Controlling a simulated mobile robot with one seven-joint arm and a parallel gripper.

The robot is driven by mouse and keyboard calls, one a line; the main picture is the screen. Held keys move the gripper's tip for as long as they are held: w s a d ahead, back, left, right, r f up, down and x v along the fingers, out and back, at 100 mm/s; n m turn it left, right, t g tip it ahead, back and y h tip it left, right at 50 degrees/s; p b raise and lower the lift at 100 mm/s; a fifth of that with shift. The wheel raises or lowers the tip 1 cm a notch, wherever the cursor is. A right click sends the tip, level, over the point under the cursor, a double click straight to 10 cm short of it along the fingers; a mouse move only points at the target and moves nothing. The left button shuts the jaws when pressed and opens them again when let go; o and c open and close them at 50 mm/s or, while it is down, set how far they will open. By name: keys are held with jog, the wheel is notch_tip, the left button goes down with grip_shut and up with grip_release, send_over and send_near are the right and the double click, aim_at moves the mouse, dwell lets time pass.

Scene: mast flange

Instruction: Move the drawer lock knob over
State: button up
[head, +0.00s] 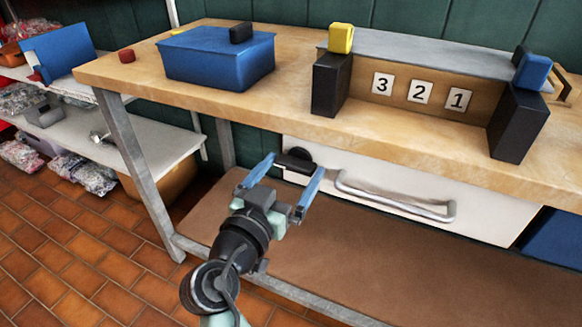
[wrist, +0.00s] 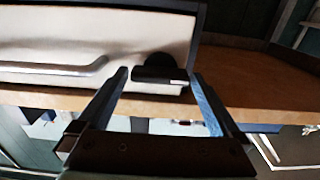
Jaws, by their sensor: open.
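The drawer lock knob (head: 296,160) is black, with a round base and a bar-shaped grip, on the upper left of the white drawer front (head: 390,192). My gripper (head: 297,163) is open, with one blue finger on each side of the knob. In the wrist view the knob (wrist: 160,70) sits between the two fingertips of my gripper (wrist: 160,75), its bar lying across the gap. The bar looks apart from the left finger and close to the right one; contact cannot be told. The drawer looks shut.
The drawer's metal handle (head: 395,203) lies right of the knob. The wooden bench top (head: 290,100) overhangs above, carrying a blue box (head: 218,62) and a shelf with numbers. A table leg (head: 140,170) stands to the left. A brown lower shelf (head: 330,255) lies below.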

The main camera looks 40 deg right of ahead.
jog(key=shift+w+d, duration=0.1)
jog(key=shift+d, duration=0.1)
jog(key=c, duration=1.1)
jog(key=shift+o, duration=0.2)
